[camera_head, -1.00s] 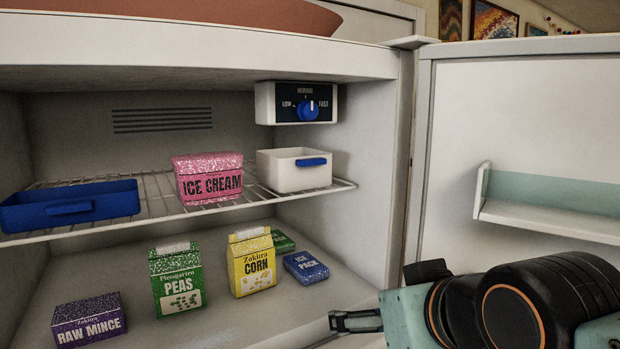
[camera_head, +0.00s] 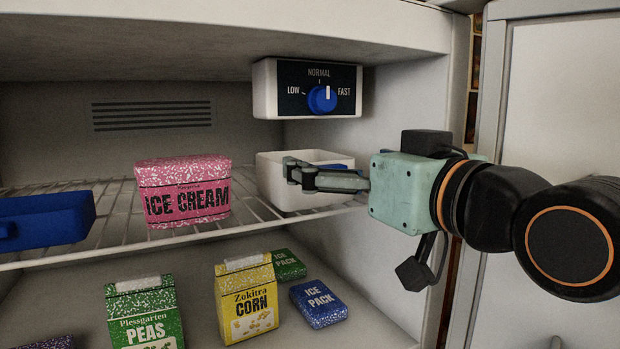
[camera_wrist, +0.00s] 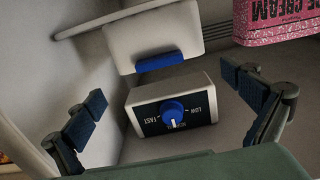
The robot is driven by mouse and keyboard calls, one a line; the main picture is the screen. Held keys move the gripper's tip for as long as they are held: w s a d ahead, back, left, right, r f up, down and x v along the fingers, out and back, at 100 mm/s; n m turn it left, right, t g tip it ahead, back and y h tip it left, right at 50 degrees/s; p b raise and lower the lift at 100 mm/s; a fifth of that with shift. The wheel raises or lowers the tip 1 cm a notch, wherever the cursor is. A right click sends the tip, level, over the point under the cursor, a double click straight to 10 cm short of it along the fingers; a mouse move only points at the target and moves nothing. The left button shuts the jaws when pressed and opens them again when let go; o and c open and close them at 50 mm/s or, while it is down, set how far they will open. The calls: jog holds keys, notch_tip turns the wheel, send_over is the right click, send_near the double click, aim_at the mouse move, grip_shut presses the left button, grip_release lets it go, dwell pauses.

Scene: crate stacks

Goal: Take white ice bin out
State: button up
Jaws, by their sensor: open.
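The white ice bin (camera_head: 287,200) sits at the right end of the wire shelf. It has a blue handle, mostly hidden behind my fingers in the head view. In the wrist view the white bin (camera_wrist: 160,25) is at the top middle, with its blue handle (camera_wrist: 158,61) in clear sight. My gripper (camera_head: 297,172) is level with the bin and in front of it in the head view. The wrist view shows my gripper (camera_wrist: 170,108) open and empty, its fingers wide apart on either side of the handle's line. Contact is not visible.
A control box (camera_head: 270,92) with a blue dial hangs just above the bin. A pink ice cream box (camera_head: 183,188) stands left of it, and a blue bin (camera_head: 45,218) further left. Corn (camera_head: 245,297), peas (camera_head: 145,315) and ice packs (camera_head: 319,303) lie below. The open door (camera_head: 560,90) is at right.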

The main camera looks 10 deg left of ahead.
jog(key=p+x, duration=0.1)
jog(key=x, duration=0.3)
jog(key=shift+w+a, duration=0.15)
jog(key=shift+a, duration=0.2)
jog(key=shift+f+p+x, duration=0.2)
jog(key=shift+p+x, duration=0.4)
jog(key=shift+x, duration=0.85)
jog(key=shift+f+p+x, duration=0.2)
jog(key=shift+p+x, duration=0.35)
jog(key=shift+x, duration=0.9)
jog(key=c, duration=1)
